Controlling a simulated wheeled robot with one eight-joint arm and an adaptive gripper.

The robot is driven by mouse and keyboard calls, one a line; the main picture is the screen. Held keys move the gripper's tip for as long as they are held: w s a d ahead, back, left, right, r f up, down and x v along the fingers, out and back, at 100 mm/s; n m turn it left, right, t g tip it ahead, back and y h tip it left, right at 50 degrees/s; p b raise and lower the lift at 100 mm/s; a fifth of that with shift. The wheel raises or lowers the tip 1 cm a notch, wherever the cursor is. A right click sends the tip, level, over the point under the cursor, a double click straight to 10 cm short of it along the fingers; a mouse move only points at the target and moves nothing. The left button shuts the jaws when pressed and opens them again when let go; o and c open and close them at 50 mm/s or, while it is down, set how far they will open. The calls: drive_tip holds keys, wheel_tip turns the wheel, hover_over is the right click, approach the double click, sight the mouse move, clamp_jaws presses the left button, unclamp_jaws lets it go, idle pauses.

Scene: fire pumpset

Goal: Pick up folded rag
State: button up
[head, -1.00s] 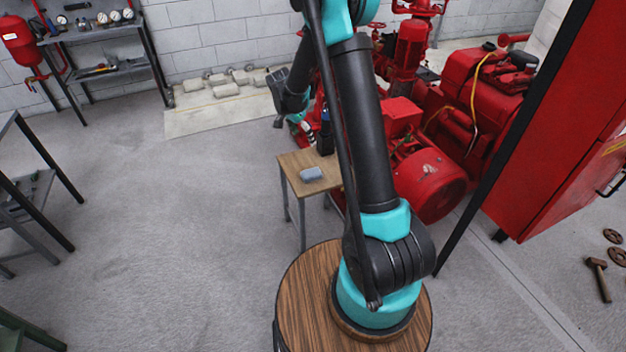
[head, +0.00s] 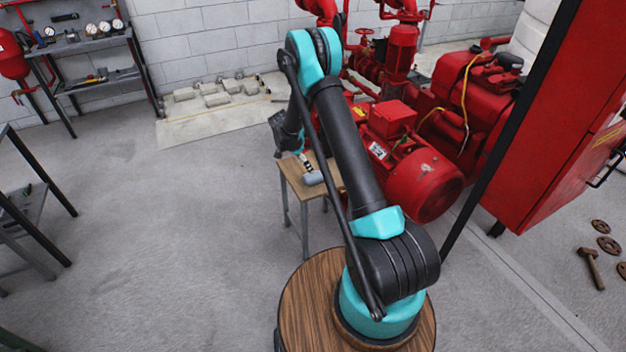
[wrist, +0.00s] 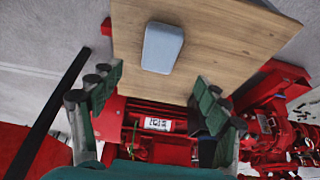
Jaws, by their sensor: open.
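The folded rag (head: 313,178) is a small grey-blue block lying on a small wooden table (head: 296,187). In the wrist view the rag (wrist: 162,48) lies flat on the bare wood of the tabletop (wrist: 215,30), with rounded corners. My gripper (wrist: 160,92) shows two green-padded fingers spread wide apart. It is open and empty, and the rag appears beyond the fingertips, between their lines, not touched. In the head view my gripper (head: 303,158) is small and partly hidden by my arm, just above the table near the rag.
A red pump and engine set (head: 425,180) stands right behind the table. A red cabinet (head: 565,130) is at the right. Shelves (head: 95,60) stand at the back left. Open concrete floor (head: 190,230) lies left of the table.

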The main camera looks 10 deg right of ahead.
sight(312, 176)
drive_tip(key=shift+x, duration=4.05)
drive_tip(key=shift+f, duration=0.2)
drive_tip(key=shift+c, duration=0.4)
drive_tip(key=c, duration=1.2)
drive_tip(key=shift+o, duration=0.2)
wheel_tip(312, 176, up, 21)
drive_tip(key=shift+f, duration=0.25)
